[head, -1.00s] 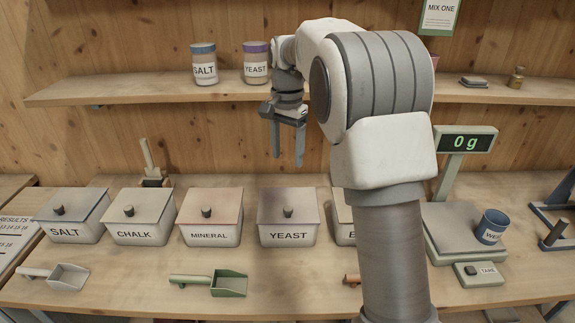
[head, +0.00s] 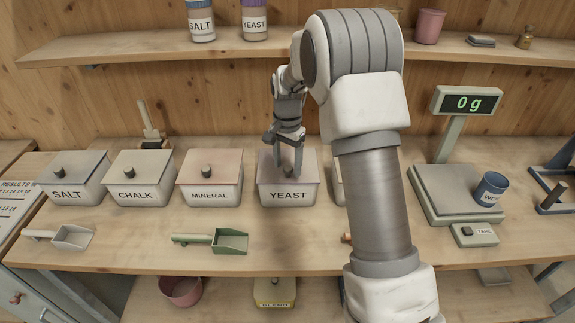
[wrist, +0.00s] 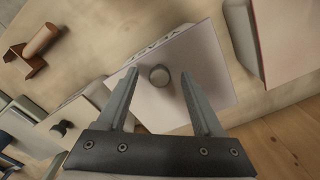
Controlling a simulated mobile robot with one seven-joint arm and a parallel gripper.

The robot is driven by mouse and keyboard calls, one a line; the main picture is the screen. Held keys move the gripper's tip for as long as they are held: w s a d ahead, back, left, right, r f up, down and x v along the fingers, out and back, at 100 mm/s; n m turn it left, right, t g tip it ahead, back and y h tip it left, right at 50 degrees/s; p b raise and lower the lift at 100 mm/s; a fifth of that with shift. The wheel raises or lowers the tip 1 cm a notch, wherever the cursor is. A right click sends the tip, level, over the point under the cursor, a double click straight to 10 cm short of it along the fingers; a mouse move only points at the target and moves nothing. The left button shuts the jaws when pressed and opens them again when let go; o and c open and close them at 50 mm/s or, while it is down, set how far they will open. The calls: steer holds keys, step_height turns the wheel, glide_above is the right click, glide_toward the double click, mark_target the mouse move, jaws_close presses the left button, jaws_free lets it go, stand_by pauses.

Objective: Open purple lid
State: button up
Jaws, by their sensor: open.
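The YEAST bin (head: 287,194) stands on the counter with a pale purple-grey lid (head: 267,167) lying shut on it. In the wrist view the lid (wrist: 201,58) carries a round grey knob (wrist: 160,75). My gripper (head: 289,170) points down over this lid and is open. In the wrist view its fingertips (wrist: 159,73) lie on either side of the knob, with visible gaps. I cannot tell how far down the fingers reach.
A jar marked YEAST (head: 255,22) with a purple cap stands on the shelf. The MINERAL bin (head: 209,183) is close on the left. Another bin on the right is mostly hidden by my arm. A green scoop (head: 229,241) lies in front; the scale (head: 455,193) reads 0 g.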

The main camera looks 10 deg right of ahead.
steer(key=shift+f, duration=0.35)
jaws_close()
steer(key=shift+r, duration=0.1)
